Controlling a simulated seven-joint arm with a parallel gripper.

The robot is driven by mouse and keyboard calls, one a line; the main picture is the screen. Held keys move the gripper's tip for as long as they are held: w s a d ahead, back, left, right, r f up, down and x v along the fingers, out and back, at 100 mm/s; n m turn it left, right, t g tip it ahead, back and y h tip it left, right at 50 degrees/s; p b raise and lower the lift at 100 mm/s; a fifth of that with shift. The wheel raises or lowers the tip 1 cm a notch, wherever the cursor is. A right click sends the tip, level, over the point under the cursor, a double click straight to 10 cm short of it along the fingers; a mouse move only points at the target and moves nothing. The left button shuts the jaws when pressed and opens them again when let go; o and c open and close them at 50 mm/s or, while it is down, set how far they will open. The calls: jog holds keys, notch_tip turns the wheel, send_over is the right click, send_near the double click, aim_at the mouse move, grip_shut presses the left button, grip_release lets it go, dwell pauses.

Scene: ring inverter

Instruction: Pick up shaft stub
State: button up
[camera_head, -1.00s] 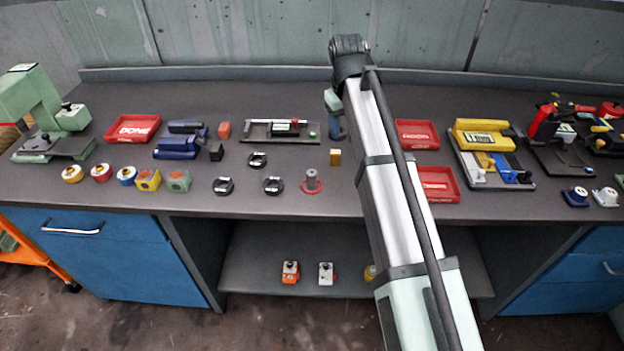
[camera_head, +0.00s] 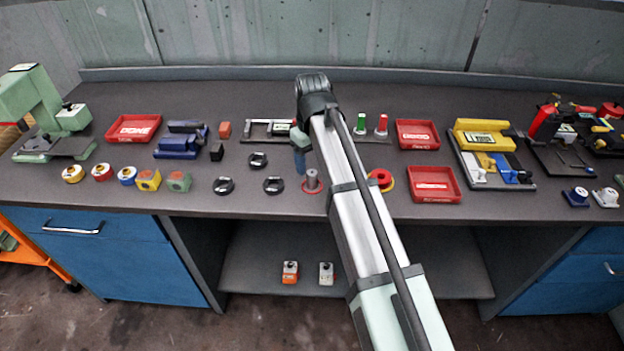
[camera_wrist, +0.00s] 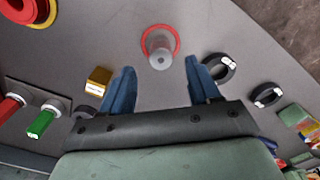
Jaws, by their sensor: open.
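The shaft stub is a grey upright cylinder (camera_head: 312,180) standing within a red ring mark on the bench. In the wrist view the shaft stub (camera_wrist: 159,58) shows ahead of my gripper, centred between the fingers in picture width but beyond their tips. My gripper (camera_wrist: 157,72) has two blue fingers, spread apart and empty. In the head view my gripper (camera_head: 300,162) hangs just behind and left of the stub, partly hidden by the arm. I cannot tell its exact height above the bench.
Black rings (camera_head: 273,185) lie left of the stub, and another (camera_wrist: 219,67) is close to a finger in the wrist view. A gold block (camera_wrist: 98,80) is near the other finger. A red and yellow round part (camera_head: 381,180) and red trays (camera_head: 434,185) are to the right.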

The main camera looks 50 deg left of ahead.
aim_at(312, 172)
jog(key=shift+s+d+f, duration=0.1)
jog(key=shift+f, duration=1.3)
jog(key=shift+s+d+f, duration=0.1)
jog(key=shift+f, duration=1.25)
jog(key=shift+c, duration=0.2)
grip_shut()
